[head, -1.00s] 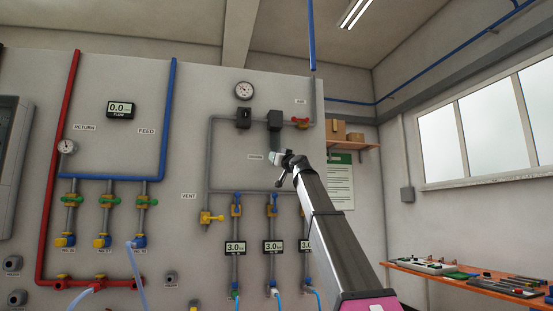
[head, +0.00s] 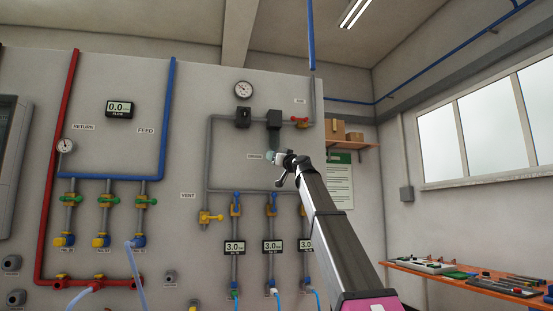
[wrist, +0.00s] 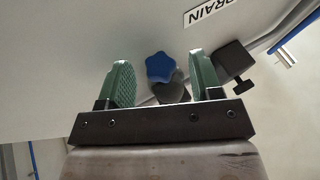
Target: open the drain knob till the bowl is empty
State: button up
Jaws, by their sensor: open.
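The blue lobed drain knob (wrist: 160,66) shows between my two green finger pads in the wrist view, with a gap on both sides. A dark grey rounded part (wrist: 172,92) sits right beside it. My gripper (wrist: 161,72) is open around the knob, as far as this view tells. In the head view my gripper (head: 281,158) is up at the panel, below a dark unit (head: 275,119). A pale greenish piece, perhaps the bowl (head: 270,156), peeks out left of it. The liquid level cannot be seen. The knob is hidden in the head view.
The DRAIN label (wrist: 207,14) is beside the knob. A black block with a small handle (wrist: 236,62) is close to the right finger. A red valve handle (head: 299,120) is above right. The panel wall lies close behind; pipes and gauges (head: 235,247) are below.

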jog(key=v, duration=1)
jog(key=shift+s+d+f, duration=0.2)
jog(key=shift+d, duration=0.05)
jog(key=shift+s, duration=0.1)
